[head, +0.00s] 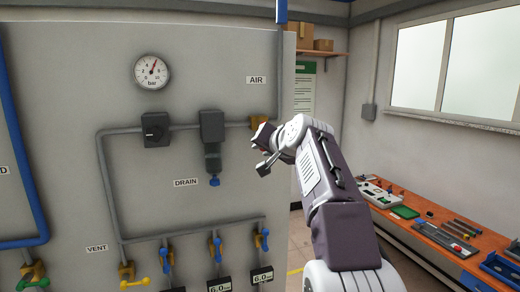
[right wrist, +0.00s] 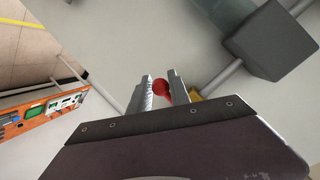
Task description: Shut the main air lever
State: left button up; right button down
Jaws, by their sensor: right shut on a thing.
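The main air valve has a brass body (head: 257,122) on the pipe just below the AIR label (head: 256,80). Its red lever (right wrist: 163,90) shows between the two fingers in the right wrist view. My right gripper (head: 262,150) is at the valve, and its fingers (right wrist: 160,92) are shut on the red lever. In the head view my gripper and wrist hide most of the lever, so I cannot tell its angle from there. A small part of the brass body (right wrist: 196,96) shows beside the fingers in the wrist view. My left gripper is not in view.
A pressure gauge (head: 152,71), a dark regulator (head: 156,129) and a filter with a blue drain knob (head: 212,125) sit left of the valve. Several blue-handled valves (head: 217,248) and a yellow vent lever (head: 134,282) are below. An orange workbench (head: 445,235) stands at right.

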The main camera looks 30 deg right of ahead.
jog(key=shift+d+r, duration=0.15)
dwell(0.4)
jog(key=c, duration=1.5)
grip_release()
jog(key=o, duration=0.3)
jog(key=shift+d, duration=0.15)
jog(key=shift+s, duration=0.35)
jog(key=b+v, duration=0.2)
jog(key=v, duration=0.6)
jog(key=shift+s+b, duration=0.2)
jog(key=shift+b, duration=0.1)
jog(key=shift+w, duration=0.1)
